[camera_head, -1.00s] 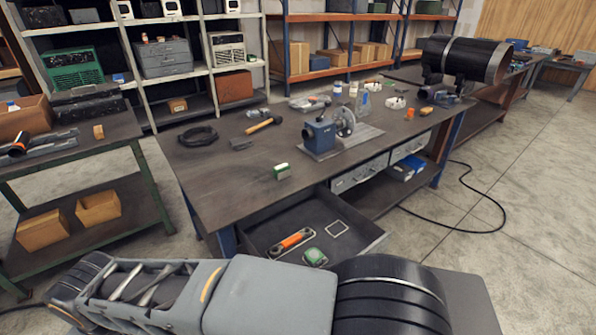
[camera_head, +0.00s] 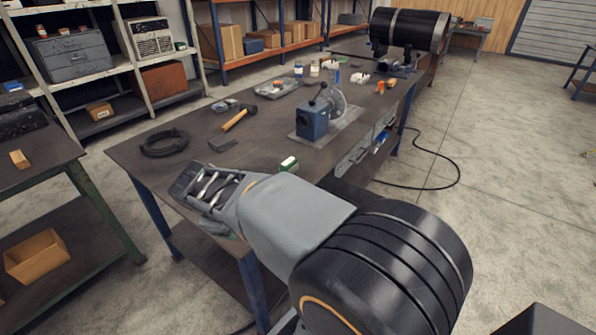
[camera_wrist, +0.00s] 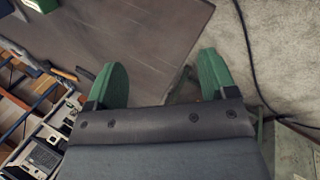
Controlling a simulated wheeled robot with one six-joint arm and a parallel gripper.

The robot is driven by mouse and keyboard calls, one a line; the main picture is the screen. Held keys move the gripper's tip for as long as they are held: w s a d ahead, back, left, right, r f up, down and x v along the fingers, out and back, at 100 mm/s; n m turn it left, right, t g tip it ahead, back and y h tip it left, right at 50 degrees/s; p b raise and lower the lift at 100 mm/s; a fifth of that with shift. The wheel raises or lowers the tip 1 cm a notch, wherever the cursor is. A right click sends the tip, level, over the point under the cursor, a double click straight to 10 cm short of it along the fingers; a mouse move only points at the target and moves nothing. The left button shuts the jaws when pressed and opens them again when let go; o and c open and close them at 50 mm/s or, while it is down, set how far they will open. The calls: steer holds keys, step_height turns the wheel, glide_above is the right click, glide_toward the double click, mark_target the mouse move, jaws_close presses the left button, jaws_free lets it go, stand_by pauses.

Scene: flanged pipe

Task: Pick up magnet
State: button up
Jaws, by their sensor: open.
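A small green block with a white side (camera_head: 288,163), which looks like the magnet, stands on the dark workbench (camera_head: 262,148) near its front edge. My arm passes just in front of it in the head view. My gripper (camera_wrist: 160,78) shows in the wrist view with two green fingers spread wide and nothing between them. Dark bench top and its edge lie beyond the fingers. A green piece (camera_wrist: 42,4) is cut off at the top left of the wrist view and may be the same block.
A blue vise-like device (camera_head: 313,122), a hammer (camera_head: 238,118) and a coiled black cable (camera_head: 165,143) lie on the bench. A flanged black pipe (camera_head: 408,29) stands at the back. A side table (camera_head: 40,160) is at left. Another cable (camera_head: 455,165) lies on the floor.

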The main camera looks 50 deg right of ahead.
steer(key=w+d+f+n+h+b, duration=0.1)
steer(key=w+d+n+h, duration=0.1)
steer(key=d, duration=0.4)
steer(key=w+d+f+n+g+h+b, duration=0.1)
steer(key=w+d+f+n+h+b, duration=0.1)
steer(key=w+d+n, duration=0.3)
steer(key=w+d+f+n+h+b, duration=0.2)
steer(key=w+d+n+h, duration=0.2)
steer(key=d, duration=0.3)
steer(key=shift+w+d+n, duration=0.1)
steer(key=shift+d+n, duration=0.1)
steer(key=shift+n, duration=0.2)
steer(key=n+h, duration=0.1)
glide_toward(283, 165)
steer(key=x, duration=0.4)
steer(key=shift+s+d+f+b, duration=0.2)
steer(key=shift+d+f+b, duration=0.1)
steer(key=shift+f, duration=0.15)
steer(key=shift+x, duration=3.2)
steer(key=shift+w+r, duration=0.1)
steer(key=shift+r, duration=0.05)
steer(key=c, duration=1.2)
steer(key=shift+c, duration=0.3)
steer(key=shift+r, duration=0.2)
